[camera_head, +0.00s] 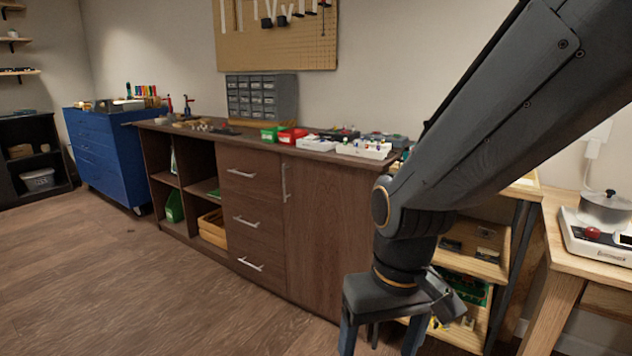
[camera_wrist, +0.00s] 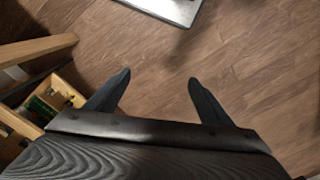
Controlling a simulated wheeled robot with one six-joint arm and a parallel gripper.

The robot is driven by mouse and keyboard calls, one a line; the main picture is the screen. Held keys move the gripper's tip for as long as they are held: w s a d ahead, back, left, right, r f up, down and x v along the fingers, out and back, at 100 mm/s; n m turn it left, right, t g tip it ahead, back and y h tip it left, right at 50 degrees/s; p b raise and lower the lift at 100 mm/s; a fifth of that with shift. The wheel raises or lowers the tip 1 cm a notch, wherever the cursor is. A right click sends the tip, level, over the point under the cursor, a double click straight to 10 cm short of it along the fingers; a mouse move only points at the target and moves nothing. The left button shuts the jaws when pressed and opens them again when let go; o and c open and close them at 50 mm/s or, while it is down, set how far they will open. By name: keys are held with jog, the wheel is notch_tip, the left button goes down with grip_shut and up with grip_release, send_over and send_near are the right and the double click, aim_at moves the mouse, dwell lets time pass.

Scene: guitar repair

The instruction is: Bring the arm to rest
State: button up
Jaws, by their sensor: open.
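My gripper (camera_head: 381,338) hangs at the lower right in the head view, below my dark arm, with its fingers pointing down. The fingertips are cut off by the bottom edge there.
A brown cabinet (camera_head: 330,215) with parts trays on top stands behind my arm. A wooden shelf unit (camera_head: 478,240) and a table with a pot (camera_head: 604,207) are close on the right. A blue drawer cabinet (camera_head: 98,150) stands far left. The floor at left is clear.

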jog(key=s+d+r+m+p, duration=0.2)
jog(key=d+r+p, duration=0.7)
jog(key=r+p, duration=0.3)
jog(key=p, duration=0.3)
jog(key=shift+s+d+r+m+h, duration=0.15)
jog(key=shift+s+d+m+h, duration=0.05)
jog(key=shift+d+m+h, duration=0.2)
